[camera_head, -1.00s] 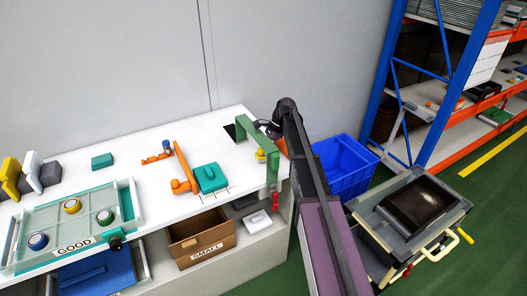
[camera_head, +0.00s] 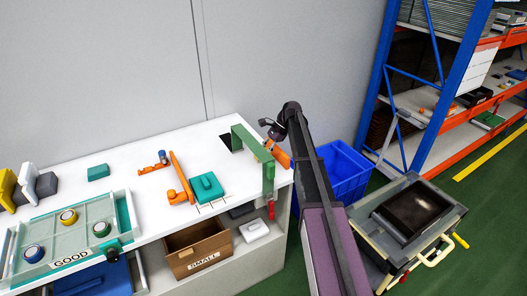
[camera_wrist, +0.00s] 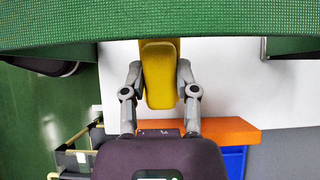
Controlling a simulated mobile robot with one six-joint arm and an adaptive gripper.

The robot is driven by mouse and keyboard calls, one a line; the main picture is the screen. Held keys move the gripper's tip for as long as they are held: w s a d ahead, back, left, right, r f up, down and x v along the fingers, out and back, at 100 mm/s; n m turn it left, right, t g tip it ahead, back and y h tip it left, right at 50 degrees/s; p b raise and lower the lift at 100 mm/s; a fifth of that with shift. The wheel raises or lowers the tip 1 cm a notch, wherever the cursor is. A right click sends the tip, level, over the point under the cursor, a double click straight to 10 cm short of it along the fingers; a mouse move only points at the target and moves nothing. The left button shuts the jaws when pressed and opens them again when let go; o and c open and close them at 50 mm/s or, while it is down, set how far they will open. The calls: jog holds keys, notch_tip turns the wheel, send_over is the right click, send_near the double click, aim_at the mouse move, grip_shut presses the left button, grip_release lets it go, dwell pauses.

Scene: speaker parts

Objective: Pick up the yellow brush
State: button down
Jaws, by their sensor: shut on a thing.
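The yellow brush (camera_wrist: 158,78) shows in the wrist view as a yellow, rounded block between my fingers. My gripper (camera_wrist: 160,72) is shut on it, one grey finger on each side. The brush's upper end runs up against a green textured bar, and what lies beyond is hidden. In the head view my arm's end is beside the green frame (camera_head: 268,178) at the right end of the white table, and I cannot make out the brush clearly there.
An orange block (camera_wrist: 228,130) lies close below my gripper in the wrist view. The green frame is close to my fingers. A blue bin (camera_head: 345,172) stands right of the white table (camera_head: 150,208). A teal box (camera_head: 207,187) lies left of the frame.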

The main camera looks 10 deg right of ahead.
jog(key=shift+w+d+r+p, duration=0.15)
jog(key=shift+r+p, duration=0.25)
jog(key=shift+r, duration=0.2)
jog(key=shift+d+r+p, duration=0.15)
jog(key=shift+r+p, duration=0.2)
jog(key=shift+r, duration=0.2)
jog(key=w+d+r+h+p, duration=0.1)
jog(key=w+d+p, duration=0.1)
jog(key=d, duration=0.8)
jog(key=w+d+r+t+h+p, duration=0.1)
jog(key=w+d+h+p, duration=0.1)
jog(key=d, duration=0.8)
jog(key=shift+w+p, duration=0.45)
jog(key=shift+w, duration=0.8)
jog(key=c, duration=1.1)
grip_release()
grip_shut()
